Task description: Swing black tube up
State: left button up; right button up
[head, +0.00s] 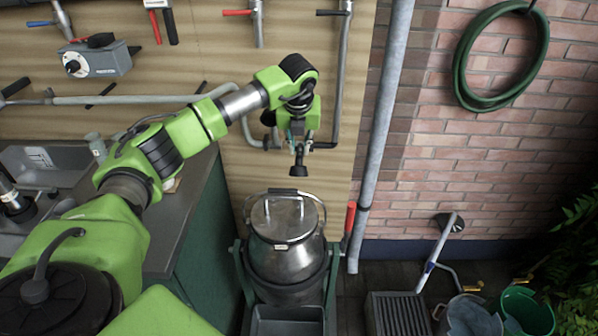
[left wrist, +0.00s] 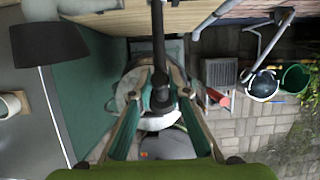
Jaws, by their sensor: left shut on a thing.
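The black tube (head: 337,85) runs down the wooden wall panel and bends left at its lower end, where a dark spout (head: 298,171) hangs above the steel churn (head: 287,235). My left gripper (head: 298,148) is at this lower end, shut on the tube. In the left wrist view the tube (left wrist: 158,45) comes down from the top to between the two green-padded fingers of the gripper (left wrist: 161,88). The churn lid (head: 284,217) is on, with the spout a little above it. My right gripper is not in view.
The churn stands in a green frame (head: 239,270) beside a green cabinet with a sink (head: 50,158). A red-handled lever (head: 350,216) and a grey downpipe (head: 385,95) are to the right. Buckets (head: 527,312) stand on the floor at right.

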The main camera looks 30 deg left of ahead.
pick_arm(q)
jog(key=shift+r, duration=0.15)
jog(key=shift+w+a+r+p, duration=0.3)
jog(key=shift+w+r+p, duration=0.1)
jog(key=shift+w+r, duration=0.15)
jog(key=shift+w+a+r+p, duration=0.3)
jog(key=shift+w+r+p, duration=0.1)
jog(key=shift+r, duration=0.25)
jog(key=shift+w+a+r+p, duration=0.2)
jog(key=shift+w+r+p, duration=0.15)
jog(key=shift+r, duration=0.15)
jog(key=shift+w+a+r+p, duration=0.45)
jog(key=shift+w+r+p, duration=0.1)
jog(key=shift+w, duration=0.15)
jog(key=shift+w+a+r+p, duration=0.4)
jog(key=shift+w, duration=0.25)
jog(key=shift+w+a+r+p, duration=0.35)
jog(key=shift+w+a+p, duration=0.05)
jog(key=shift+w, duration=0.2)
